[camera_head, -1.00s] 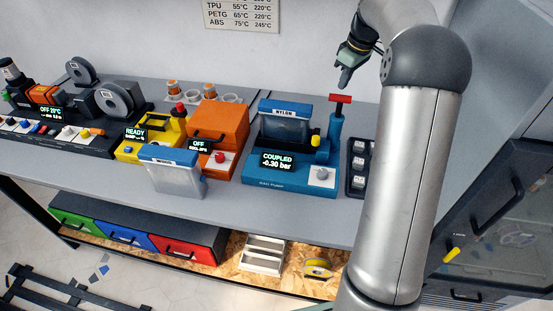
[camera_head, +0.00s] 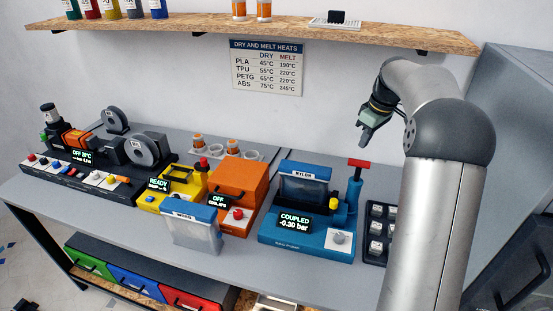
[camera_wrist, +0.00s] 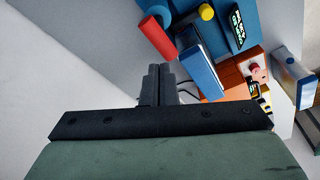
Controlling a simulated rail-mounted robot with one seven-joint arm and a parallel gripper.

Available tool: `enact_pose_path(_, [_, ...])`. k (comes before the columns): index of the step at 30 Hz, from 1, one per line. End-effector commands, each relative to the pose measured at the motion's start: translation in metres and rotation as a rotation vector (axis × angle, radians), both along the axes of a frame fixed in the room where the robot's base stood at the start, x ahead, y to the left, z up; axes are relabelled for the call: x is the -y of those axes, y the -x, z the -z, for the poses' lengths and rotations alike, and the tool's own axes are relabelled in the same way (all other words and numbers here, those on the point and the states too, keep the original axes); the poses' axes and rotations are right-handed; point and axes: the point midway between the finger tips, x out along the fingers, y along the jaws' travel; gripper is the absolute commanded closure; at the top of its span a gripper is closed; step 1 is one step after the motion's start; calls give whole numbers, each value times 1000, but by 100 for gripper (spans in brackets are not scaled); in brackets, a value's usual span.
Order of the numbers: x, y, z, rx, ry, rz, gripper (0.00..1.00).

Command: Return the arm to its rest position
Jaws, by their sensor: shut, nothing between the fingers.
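My gripper (camera_head: 366,138) hangs from the bent arm in the head view, in the air above the blue pump station and near the red handle (camera_head: 359,163) of its hand pump. Its fingers (camera_wrist: 158,85) show in the wrist view, closed together with nothing between them. The wrist view shows the red handle (camera_wrist: 158,38) just beyond the fingers, apart from them. The blue pump station (camera_head: 292,248) carries a container labelled NYLON (camera_head: 305,187) and its display reads COUPLED, -0.30 bar.
An orange box (camera_head: 239,184), a yellow unit (camera_head: 171,200) and a clear bag-like container (camera_head: 192,230) stand left of the pump station. A dark rack (camera_head: 378,225) sits to its right. A wooden shelf (camera_head: 180,29) runs above, and a grey cabinet (camera_head: 515,150) stands at right.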

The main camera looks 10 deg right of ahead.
Motion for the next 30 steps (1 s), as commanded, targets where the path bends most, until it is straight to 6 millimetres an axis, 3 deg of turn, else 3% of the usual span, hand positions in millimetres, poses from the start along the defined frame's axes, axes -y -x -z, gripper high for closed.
enact_pose_path(2, [0,0,0,0,0,0,100])
enact_pose_path(5, [-16,12,-6,-7,4,22,100])
enact_pose_path(8, [-47,42,-14,-26,13,86,100])
enact_pose_path(11, [-87,93,-18,-49,26,185,100])
enact_pose_path(15, [-133,180,-7,-73,37,341,100])
enact_pose_path(21, [-169,296,32,-91,37,535,100])
enact_pose_path(25, [-178,343,56,-98,32,614,100])
enact_pose_path(30, [-181,364,68,-102,29,655,100])
